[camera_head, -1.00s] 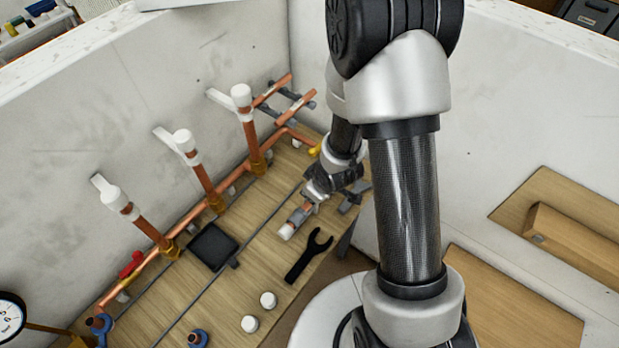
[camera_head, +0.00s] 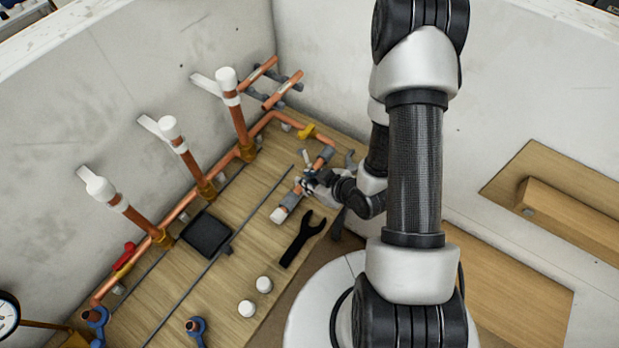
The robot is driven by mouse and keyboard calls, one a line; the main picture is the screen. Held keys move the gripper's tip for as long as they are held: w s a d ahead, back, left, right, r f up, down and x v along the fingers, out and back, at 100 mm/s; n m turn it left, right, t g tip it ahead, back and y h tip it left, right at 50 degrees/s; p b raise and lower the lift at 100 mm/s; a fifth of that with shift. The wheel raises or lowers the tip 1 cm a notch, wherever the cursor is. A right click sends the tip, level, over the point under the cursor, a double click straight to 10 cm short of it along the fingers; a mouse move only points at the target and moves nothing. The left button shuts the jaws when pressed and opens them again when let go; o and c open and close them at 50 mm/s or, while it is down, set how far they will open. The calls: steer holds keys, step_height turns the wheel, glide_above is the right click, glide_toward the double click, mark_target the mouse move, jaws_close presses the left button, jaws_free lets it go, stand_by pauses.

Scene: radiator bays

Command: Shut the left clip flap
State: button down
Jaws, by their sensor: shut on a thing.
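A short copper pipe (camera_head: 325,160) with a white end lies near the right edge of the wooden board, with grey clips along it. The left clip (camera_head: 292,198) is a grey piece near the white end; I cannot tell how its flap stands. A thin pale piece (camera_head: 307,157) sticks up beside the upper end of the pipe. My gripper (camera_head: 306,184) reaches in from the right and is shut at the middle of this pipe, close to the left clip. The gripper hides part of the pipe, and the exact contact is too small to see.
A black open-ended wrench (camera_head: 302,240) and two white caps (camera_head: 264,284) lie nearby. A black square pad (camera_head: 206,235) lies on the board (camera_head: 215,290). Copper risers with white valve heads (camera_head: 168,127) stand along the left wall. Pipes in grey brackets (camera_head: 270,95) are behind.

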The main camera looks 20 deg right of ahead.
steer(key=c, duration=1.5)
jaws_free()
steer(key=shift+w+r, duration=0.1)
